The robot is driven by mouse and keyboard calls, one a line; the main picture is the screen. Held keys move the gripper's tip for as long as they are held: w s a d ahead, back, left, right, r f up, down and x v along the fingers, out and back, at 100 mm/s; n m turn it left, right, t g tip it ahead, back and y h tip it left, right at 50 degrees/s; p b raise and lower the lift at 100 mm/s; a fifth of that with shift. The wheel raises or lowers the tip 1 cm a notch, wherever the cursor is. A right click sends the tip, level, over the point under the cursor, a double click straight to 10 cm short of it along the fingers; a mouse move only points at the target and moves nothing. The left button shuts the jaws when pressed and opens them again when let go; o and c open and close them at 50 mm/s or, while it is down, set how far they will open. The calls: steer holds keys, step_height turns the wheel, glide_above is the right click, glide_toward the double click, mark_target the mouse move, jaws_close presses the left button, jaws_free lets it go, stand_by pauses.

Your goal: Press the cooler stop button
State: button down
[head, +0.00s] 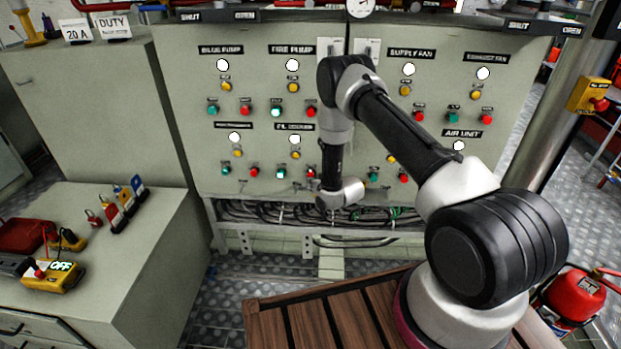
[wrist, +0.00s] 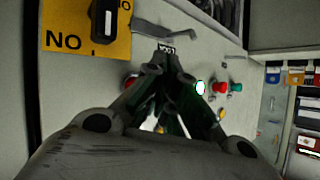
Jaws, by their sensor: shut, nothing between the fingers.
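In the head view, the label that seems to read cooler (head: 295,127) is on the grey panel's lower row. Under it are a white lamp, a yellow button (head: 295,153), a lit green button (head: 281,173) and the red stop button (head: 311,173), close beside my arm. My gripper (wrist: 166,68) is shut and empty, its fingertips close to the panel face in the wrist view. A red button (wrist: 130,80) there is partly covered by the left finger; I cannot tell whether it is the cooler stop. Contact with the panel cannot be told.
Other similar buttons surround this group, including a red one (wrist: 219,88) and a green one (wrist: 236,87). Cables (head: 270,210) run below the panel. A grey cabinet (head: 150,240) stands left, and a fire extinguisher (head: 575,296) right.

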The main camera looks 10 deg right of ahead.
steer(key=shift+w+d, duration=0.15)
steer(key=shift+w, duration=0.25)
stand_by(0.5)
steer(key=shift+s+a, duration=0.3)
steer(key=shift+s, duration=0.55)
steer(key=shift+s+a, duration=0.25)
steer(key=shift+s, duration=0.55)
steer(key=shift+s+a, duration=0.25)
steer(key=shift+s, duration=0.55)
steer(key=shift+s+a, duration=0.25)
steer(key=shift+s, duration=0.55)
